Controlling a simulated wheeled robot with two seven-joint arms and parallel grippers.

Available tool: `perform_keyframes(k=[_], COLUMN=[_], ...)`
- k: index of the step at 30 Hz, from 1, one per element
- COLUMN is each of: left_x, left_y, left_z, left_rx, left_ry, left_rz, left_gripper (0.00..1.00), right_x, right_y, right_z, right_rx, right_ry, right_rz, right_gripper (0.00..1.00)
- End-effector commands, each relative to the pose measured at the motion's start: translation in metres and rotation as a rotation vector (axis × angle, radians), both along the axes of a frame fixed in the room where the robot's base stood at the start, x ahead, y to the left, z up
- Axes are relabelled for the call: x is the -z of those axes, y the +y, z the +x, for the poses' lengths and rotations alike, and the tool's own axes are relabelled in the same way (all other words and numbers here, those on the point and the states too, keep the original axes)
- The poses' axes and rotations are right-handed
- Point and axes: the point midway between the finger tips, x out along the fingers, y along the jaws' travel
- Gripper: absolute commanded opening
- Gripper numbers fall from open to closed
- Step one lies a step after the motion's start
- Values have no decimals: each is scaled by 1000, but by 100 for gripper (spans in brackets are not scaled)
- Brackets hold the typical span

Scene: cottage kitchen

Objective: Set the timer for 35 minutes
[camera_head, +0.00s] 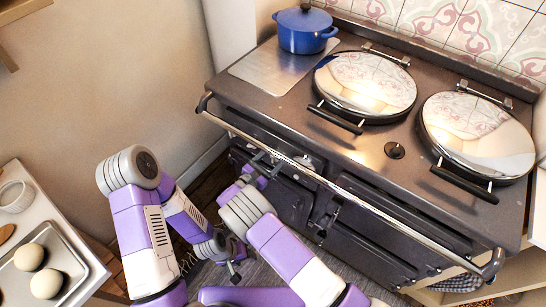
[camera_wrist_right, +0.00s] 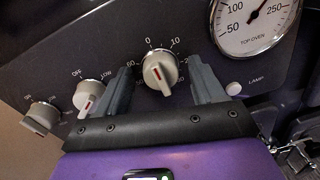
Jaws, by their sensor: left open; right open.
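The timer knob (camera_wrist_right: 161,76) is a light round knob with a grip bar and a red mark, on the dark oven panel in the right wrist view. Numbers ring it; 0 and 10 read clearly at its top, and the others are partly hidden by my fingers. I cannot tell the exact setting. My right gripper (camera_wrist_right: 163,68) is open, one finger on each side of the knob; contact cannot be told. In the head view, my right gripper (camera_head: 262,163) is small at the range front. My left gripper (camera_head: 235,266) is open and empty, low before the range.
An OFF knob (camera_wrist_right: 90,99) and another knob (camera_wrist_right: 42,116) sit to the left. A TOP OVEN gauge (camera_wrist_right: 254,22) and lamp button (camera_wrist_right: 233,88) sit to the right. A long rail (camera_head: 340,188) crosses the range front. A counter with a tray (camera_head: 73,262) stands at left.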

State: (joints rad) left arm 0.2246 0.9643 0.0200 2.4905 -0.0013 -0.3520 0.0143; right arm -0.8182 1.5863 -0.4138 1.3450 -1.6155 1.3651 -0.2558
Motion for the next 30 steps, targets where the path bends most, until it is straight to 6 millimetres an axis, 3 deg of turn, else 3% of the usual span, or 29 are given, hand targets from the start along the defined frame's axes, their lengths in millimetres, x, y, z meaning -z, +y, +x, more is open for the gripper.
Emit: perform_keyframes(k=[5,16,30], left_x=[0,0,8], left_y=[0,0,0], left_z=[0,0,0], left_rx=[0,0,0], left_ry=[0,0,0], left_rz=[0,0,0], left_gripper=[54,54,54], right_x=[1,0,1], right_y=[0,0,0], right_z=[0,0,0], right_rx=[0,1,0], right_ry=[1,1,-70], right_rz=[1,1,96], right_gripper=[68,13,12])
